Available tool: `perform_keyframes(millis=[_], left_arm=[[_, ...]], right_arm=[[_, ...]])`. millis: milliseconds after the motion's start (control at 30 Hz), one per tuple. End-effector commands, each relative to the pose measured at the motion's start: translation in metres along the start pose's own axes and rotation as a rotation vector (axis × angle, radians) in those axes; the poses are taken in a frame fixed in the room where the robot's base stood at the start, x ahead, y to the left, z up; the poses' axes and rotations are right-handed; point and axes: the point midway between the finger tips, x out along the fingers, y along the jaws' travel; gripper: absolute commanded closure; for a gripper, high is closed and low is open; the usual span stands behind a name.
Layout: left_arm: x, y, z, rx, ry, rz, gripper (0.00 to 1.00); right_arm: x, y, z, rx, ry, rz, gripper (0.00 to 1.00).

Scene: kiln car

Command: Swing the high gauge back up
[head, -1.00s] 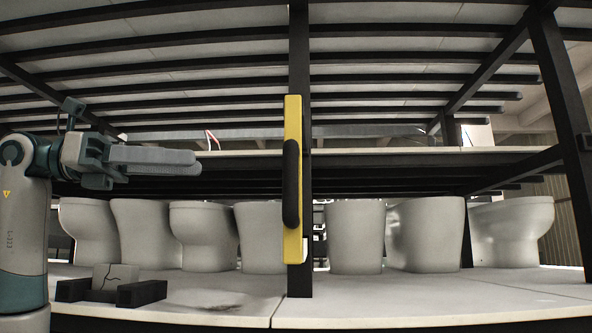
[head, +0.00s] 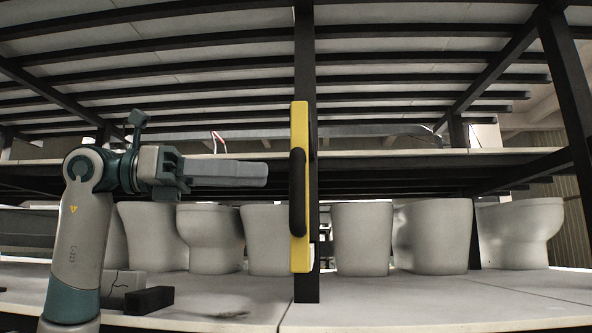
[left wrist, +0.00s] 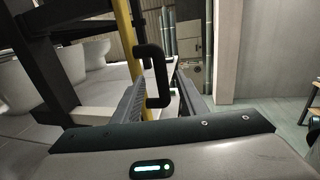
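The high gauge (head: 300,115) is a yellow bar with a black handle (head: 296,192). It stands upright against a dark post in the middle of the head view. My left gripper (head: 264,174) points right at handle height, its tips a short gap left of the handle. In the left wrist view the two fingers (left wrist: 160,98) are apart, with the black handle (left wrist: 164,76) between them in the picture and nothing held. The yellow bar (left wrist: 126,40) shows behind the handle there. My right gripper is not in view.
Several white toilet bowls (head: 360,238) stand in a row on the lower deck (head: 400,312). Dark posts and shelf beams (head: 420,76) surround the gauge. A cracked grey block (head: 122,284) and a black block (head: 149,299) lie at the lower left.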

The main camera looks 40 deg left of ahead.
Motion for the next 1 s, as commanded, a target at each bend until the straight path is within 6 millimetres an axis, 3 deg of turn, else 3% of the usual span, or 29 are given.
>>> perform_keyframes(millis=[200,433,900,933,1000], left_arm=[[0.04,0.0,0.002,0.0,0.001,-0.002,0.61],[0.069,0.0,0.001,0.0,0.001,-0.001,0.61],[0.079,0.0,0.0,0.0,-0.001,0.0,0.61],[0.079,0.0,0.0,0.0,-0.001,0.0,0.64],[0.079,0.0,0.0,0.0,0.0,0.0,0.8]], right_arm=[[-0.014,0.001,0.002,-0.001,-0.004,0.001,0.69],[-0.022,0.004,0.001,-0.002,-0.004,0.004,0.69],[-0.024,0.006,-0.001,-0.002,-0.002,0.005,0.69],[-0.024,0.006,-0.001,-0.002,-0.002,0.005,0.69],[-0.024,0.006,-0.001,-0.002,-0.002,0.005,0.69]])
